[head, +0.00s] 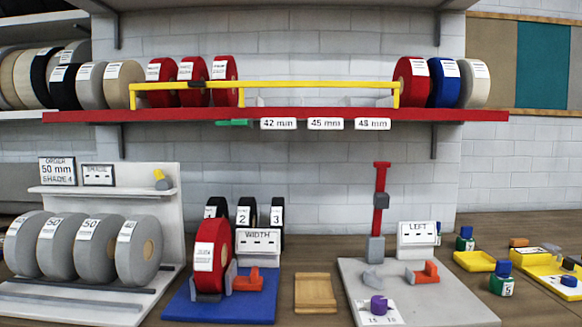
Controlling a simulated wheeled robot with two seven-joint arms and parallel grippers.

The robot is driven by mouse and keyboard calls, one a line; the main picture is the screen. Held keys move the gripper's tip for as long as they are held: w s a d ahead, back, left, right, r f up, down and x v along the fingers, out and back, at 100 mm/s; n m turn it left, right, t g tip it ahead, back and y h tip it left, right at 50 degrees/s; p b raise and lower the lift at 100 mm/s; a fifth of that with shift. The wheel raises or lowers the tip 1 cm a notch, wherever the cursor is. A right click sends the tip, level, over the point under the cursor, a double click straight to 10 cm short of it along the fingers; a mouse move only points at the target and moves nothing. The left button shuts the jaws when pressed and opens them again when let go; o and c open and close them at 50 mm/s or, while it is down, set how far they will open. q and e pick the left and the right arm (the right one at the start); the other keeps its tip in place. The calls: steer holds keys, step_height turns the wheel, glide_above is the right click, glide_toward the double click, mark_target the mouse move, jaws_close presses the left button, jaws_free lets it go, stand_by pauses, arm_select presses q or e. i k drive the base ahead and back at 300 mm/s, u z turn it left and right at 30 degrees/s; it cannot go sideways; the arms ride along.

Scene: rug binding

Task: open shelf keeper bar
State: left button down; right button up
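The yellow keeper bar (310,86) runs level across the front of the red-edged shelf (460,115) in the head view. Its ends bend down at the left and right to the shelf. A small dark piece (197,84) sits on the bar toward its left end. Several red rolls (160,84) stand behind the left part of the bar. Another red roll (412,82) stands behind its right end. A small green piece (234,123) is under the shelf edge, left of the width labels. Neither of my grippers is in view.
Small bottles and yellow trays (474,261) are at right.

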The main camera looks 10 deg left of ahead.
mark_target(198, 85)
steer(key=k, duration=0.5)
steer(key=u, duration=1.4)
steer(key=i, duration=0.75)
steer(key=z, duration=1.7)
